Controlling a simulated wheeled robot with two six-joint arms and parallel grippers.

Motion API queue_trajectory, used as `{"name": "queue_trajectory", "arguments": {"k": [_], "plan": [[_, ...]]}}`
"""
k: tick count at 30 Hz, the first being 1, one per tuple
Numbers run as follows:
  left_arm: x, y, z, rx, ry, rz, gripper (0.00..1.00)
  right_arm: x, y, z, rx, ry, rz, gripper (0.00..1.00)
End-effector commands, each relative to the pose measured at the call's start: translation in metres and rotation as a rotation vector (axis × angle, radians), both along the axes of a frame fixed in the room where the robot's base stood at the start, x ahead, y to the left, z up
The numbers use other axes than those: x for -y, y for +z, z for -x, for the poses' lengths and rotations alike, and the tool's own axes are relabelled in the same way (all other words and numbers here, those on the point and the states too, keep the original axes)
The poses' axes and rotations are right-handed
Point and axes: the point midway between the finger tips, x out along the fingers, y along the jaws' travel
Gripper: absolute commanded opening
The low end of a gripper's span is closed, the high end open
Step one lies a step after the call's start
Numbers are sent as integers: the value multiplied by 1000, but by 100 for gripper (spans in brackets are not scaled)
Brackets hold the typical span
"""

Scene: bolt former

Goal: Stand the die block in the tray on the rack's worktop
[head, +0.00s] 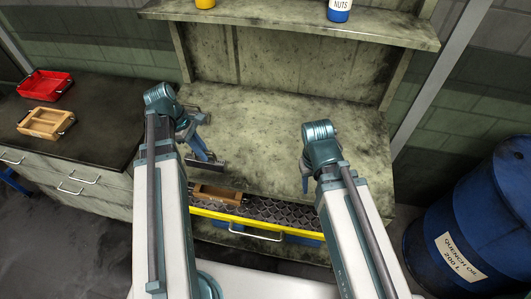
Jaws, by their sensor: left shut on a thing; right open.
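My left gripper (207,158) is over the left part of the rack's worktop (262,135), pointing down toward its front edge. It is shut on a dark, narrow piece (214,168), possibly the die block; its shape is mostly hidden by my arm. I cannot tell whether this piece touches the worktop. A small grey part (202,118) shows behind my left wrist; I cannot tell whether it belongs to a tray. My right gripper (305,184) is open and empty over the right part of the worktop, partly hidden by its own arm.
A pulled-out drawer with a yellow front (250,226) holds a wooden box (217,194). A red tray (45,85) and a wooden tray (46,122) sit on the left counter (92,112). A blue oil drum (480,225) stands right. The worktop's middle is clear.

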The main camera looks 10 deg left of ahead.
Motion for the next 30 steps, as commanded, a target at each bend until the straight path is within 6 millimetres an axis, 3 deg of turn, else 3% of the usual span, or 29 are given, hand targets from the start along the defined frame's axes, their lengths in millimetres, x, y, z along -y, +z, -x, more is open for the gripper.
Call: {"name": "queue_trajectory", "arguments": {"k": [11,30], "plan": [[3,0,-4,-2,-2,2,0,0,0,0,0,0,0,50],[102,-12,-75,-2,-2,2,0,0,-12,0,0,-1,0,50]]}}
